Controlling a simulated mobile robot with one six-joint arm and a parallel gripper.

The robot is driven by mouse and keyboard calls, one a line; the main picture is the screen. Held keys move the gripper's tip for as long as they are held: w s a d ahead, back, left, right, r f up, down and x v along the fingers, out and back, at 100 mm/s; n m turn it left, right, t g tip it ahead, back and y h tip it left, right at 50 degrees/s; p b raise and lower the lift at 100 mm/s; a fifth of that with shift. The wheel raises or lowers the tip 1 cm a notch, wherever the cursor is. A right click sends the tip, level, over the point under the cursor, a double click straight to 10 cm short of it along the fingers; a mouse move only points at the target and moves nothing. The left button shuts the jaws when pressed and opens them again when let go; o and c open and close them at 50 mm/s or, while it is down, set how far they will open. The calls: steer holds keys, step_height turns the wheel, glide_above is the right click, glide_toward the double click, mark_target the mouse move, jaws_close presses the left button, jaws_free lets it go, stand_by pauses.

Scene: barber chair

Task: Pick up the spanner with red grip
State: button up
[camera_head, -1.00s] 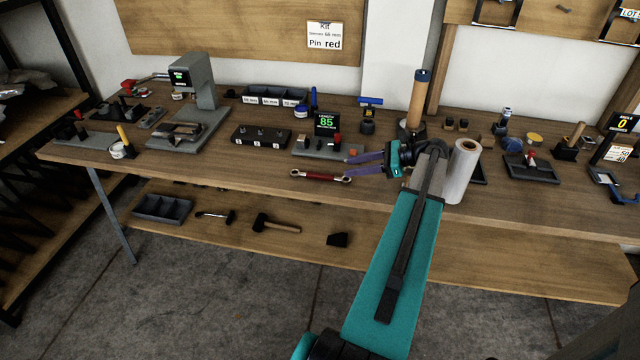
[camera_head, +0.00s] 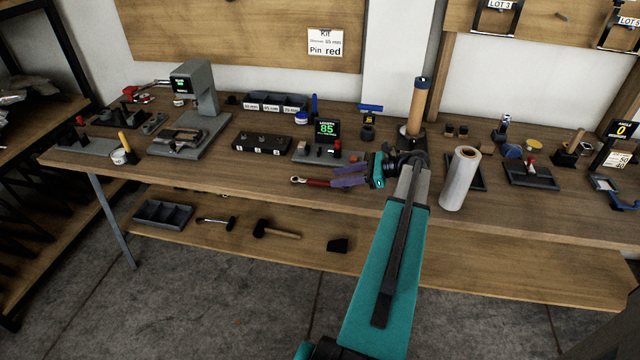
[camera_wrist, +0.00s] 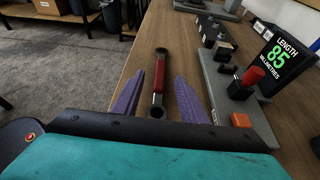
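The spanner with red grip (camera_head: 318,182) lies flat near the front edge of the wooden bench (camera_head: 240,184). In the wrist view the spanner (camera_wrist: 166,76) runs lengthwise away from me, its red grip in the middle and a dark ring at each end. My gripper (camera_head: 334,175) points left, low over the bench, with purple fingers that cover the spanner's right end in the head view. In the wrist view my gripper (camera_wrist: 166,85) is open, one finger on each side of the spanner's near part, with gaps showing. Nothing is held.
A grey fixture (camera_head: 318,154) with a display reading 85 (camera_head: 327,130) stands just behind the spanner, close to the right finger in the wrist view. A white roll (camera_head: 460,178) stands right of my gripper. Bench left of the spanner is clear.

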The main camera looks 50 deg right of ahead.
mark_target(317, 181)
steer(key=shift+x, duration=0.8)
steer(key=shift+w, duration=0.1)
steer(key=shift+p+x, duration=0.9)
steer(key=shift+x, duration=1.6)
steer(key=shift+f, duration=0.1)
jaws_close()
